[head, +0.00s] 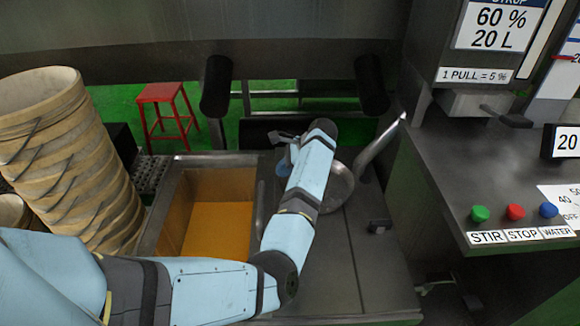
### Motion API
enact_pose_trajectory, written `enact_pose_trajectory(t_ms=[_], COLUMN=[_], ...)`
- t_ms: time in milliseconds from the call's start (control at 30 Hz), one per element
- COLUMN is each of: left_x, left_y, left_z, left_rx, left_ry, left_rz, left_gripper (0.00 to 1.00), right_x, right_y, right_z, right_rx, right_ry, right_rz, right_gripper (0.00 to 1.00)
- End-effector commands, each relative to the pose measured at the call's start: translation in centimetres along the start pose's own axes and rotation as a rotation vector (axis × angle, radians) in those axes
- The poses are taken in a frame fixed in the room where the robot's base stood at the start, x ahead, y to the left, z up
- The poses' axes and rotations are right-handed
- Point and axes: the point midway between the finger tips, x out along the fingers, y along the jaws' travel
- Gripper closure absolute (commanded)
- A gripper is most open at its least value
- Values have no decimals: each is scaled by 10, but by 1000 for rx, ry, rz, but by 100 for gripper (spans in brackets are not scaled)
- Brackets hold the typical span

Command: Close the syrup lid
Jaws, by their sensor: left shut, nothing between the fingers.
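An open steel trough (169,205) holds an amber liquid (218,228), which looks like syrup. No lid covers it. A flat steel panel (335,270) with a small dark knob (380,226) lies to the right of the trough; I cannot tell if it is the lid. My left arm reaches across the trough's near right corner and over the panel. My left gripper (284,138) is at the far end, past the trough's far right corner, partly hidden by my wrist. It is shut and empty. My right gripper is out of view.
A steel ladle or scoop (340,188) with a raised handle (380,143) lies right of my forearm. Stacked buckets (55,130) stand left. A control console (510,180) with buttons and a syrup dispenser (478,103) stands right. A red stool (160,93) stands behind.

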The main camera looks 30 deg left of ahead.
Motion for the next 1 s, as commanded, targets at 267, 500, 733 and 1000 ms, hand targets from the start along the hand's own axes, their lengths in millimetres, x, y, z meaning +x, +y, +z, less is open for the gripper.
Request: enact_pose_trajectory(t_ms=[267, 500, 733, 1000], left_x=[44, 54, 54, 54], left_y=[0, 0, 0, 0], left_z=[-1, 0, 0, 9], left_rx=[-2, -2, -2, -2], left_ry=[1, 1, 1, -1], left_rz=[-2, -2, -2, -2], left_gripper=[100, 100, 100, 100], right_x=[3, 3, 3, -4], right_y=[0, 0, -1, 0], right_z=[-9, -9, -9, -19], right_rx=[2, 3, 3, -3], right_ry=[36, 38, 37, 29], right_rz=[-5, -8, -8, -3], right_gripper=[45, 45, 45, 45])
